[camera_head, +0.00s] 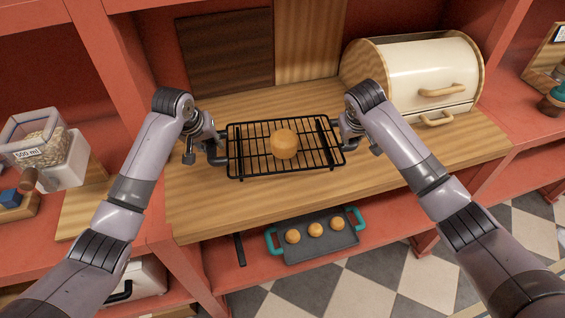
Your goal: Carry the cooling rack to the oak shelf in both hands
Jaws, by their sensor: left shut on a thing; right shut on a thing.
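The black wire cooling rack (252,166) is level at the oak shelf (300,199), over its middle. A round golden bun (285,144) sits on the rack. My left gripper (222,152) is shut on the rack's left end. My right gripper (340,143) is shut on its right end. I cannot tell whether the rack's feet touch the shelf or hang just above it.
A cream bread bin (415,70) stands on the shelf at the right. Dark and light boards (226,52) lean at the back. Below is a grey tray (318,241) with teal handles and several buns. A grain container (40,140) stands at the left. Bare shelf lies in front of the rack.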

